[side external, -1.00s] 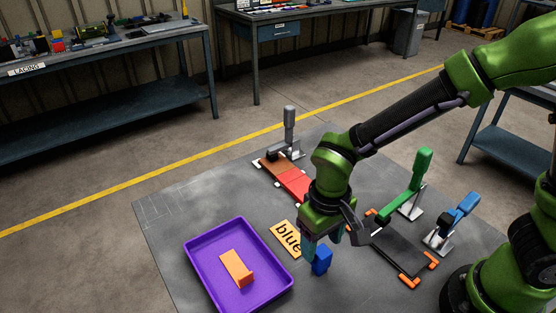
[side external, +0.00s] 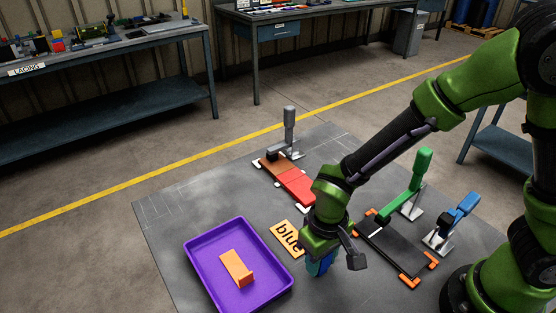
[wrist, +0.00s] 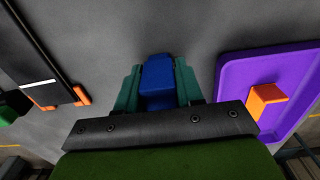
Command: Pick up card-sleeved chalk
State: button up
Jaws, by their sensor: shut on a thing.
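A small blue block (wrist: 158,80) stands between the two teal fingers of my gripper (wrist: 157,90) in the wrist view. My gripper is shut on it, with a finger against each side. In the side view my gripper (side external: 320,264) points down, low over the grey table, and its fingers hide most of the block. I cannot make out a card sleeve on the block, nor any other piece that looks like chalk.
A purple tray (side external: 202,283) holding an orange block (side external: 238,269) lies to the left. A card reading "blue" (side external: 287,239) lies just behind my gripper. To the right are a dark plate with orange corners (side external: 385,245), a green clamp (side external: 415,185) and a blue clamp (side external: 455,220).

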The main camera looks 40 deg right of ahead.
jog(key=shift+c, duration=0.8)
notch_tip(320, 180, up, 10)
